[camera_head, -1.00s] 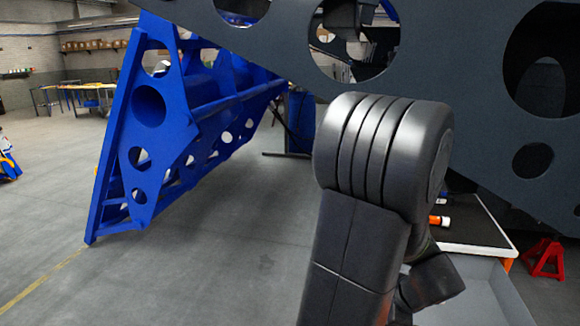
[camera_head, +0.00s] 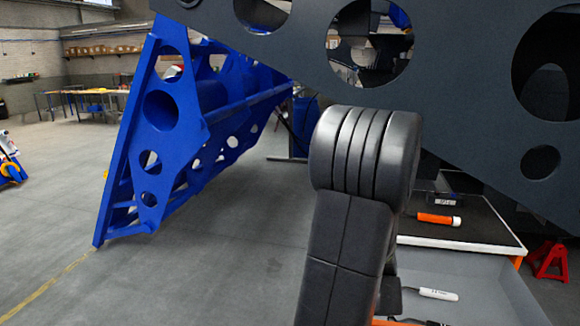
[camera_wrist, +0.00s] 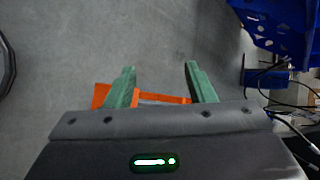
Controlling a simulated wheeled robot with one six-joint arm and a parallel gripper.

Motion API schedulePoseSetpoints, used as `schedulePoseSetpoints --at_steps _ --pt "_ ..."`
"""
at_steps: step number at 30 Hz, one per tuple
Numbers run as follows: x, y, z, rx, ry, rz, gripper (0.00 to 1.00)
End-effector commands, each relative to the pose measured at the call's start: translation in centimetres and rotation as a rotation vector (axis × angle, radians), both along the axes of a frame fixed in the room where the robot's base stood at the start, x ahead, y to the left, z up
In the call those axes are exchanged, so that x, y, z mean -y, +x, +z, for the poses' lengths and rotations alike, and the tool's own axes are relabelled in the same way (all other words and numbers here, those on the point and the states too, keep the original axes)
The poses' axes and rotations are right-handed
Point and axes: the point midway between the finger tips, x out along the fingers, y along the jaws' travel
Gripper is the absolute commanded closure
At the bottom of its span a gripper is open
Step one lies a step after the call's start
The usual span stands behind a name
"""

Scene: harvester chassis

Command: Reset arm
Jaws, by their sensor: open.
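My arm (camera_head: 355,200) rises in the middle of the head view, bent at a thick ribbed joint in front of the dark chassis plate (camera_head: 450,90). My gripper (camera_wrist: 160,70) shows in the wrist view with its two green fingers apart. Nothing is held between them. Grey floor shows beyond the fingertips, and an orange-edged thing (camera_wrist: 101,95) lies behind the fingers; I cannot tell what it is. The gripper cannot be made out in the head view.
A blue truss frame (camera_head: 165,110) stands at left. A cart top (camera_head: 470,228) at right bears an orange-handled tool (camera_head: 438,219). A white-handled tool (camera_head: 438,294) lies lower, by a grey panel. A red jack stand (camera_head: 549,260) is far right. Floor at left is open.

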Motion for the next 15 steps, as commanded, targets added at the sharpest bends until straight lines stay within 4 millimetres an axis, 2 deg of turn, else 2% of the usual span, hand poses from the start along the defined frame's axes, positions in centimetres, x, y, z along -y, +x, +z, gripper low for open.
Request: schedulePoseSetpoints --at_steps 6,15 --pt "-2.2 1.2 0.0 0.062 0.013 0.049 0.51" --pt "-2.7 1.5 0.1 0.081 0.016 0.061 0.51"
